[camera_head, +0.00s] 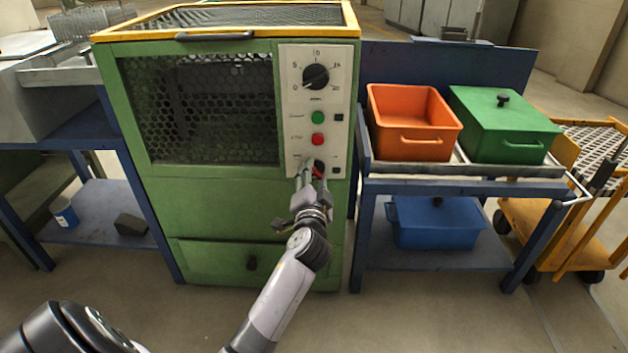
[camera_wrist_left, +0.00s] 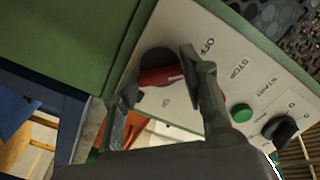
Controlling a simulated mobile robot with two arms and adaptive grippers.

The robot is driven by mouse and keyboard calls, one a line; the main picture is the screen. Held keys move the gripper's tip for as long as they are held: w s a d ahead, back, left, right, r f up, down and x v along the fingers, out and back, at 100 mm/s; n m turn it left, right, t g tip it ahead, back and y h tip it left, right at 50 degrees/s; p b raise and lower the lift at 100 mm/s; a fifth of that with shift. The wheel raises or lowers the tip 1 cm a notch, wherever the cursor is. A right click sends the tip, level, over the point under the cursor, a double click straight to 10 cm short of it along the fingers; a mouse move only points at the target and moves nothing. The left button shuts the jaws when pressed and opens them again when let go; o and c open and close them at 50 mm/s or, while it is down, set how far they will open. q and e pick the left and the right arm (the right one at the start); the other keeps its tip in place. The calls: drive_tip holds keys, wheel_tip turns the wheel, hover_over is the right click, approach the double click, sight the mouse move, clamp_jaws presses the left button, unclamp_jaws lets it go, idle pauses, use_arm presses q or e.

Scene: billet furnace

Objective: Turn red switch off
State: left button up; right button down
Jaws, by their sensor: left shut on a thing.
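The red switch (camera_wrist_left: 160,76) is a red handle on a dark round base at the lower end of the pale control panel (camera_head: 292,97). In the head view the switch (camera_head: 319,170) is mostly hidden by my left gripper (camera_head: 312,172). In the left wrist view the fingers of my left gripper (camera_wrist_left: 160,95) stand on either side of the red handle, shut on it. The word OFF shows on the panel beside the switch. My right gripper is not in view.
Above the switch are a red button (camera_head: 318,139), a green button (camera_head: 317,118) and a black dial (camera_head: 316,77). The green furnace (camera_head: 230,208) has a mesh window. To the right, a table holds an orange bin (camera_head: 412,122) and a green lidded box (camera_head: 505,125).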

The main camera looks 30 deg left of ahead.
use_arm(q)
drive_tip(key=shift+n, duration=0.4)
drive_tip(key=o, duration=1.2)
drive_tip(key=shift+c, duration=0.2)
drive_tip(key=shift+s, duration=0.1)
drive_tip(key=v, duration=1.2)
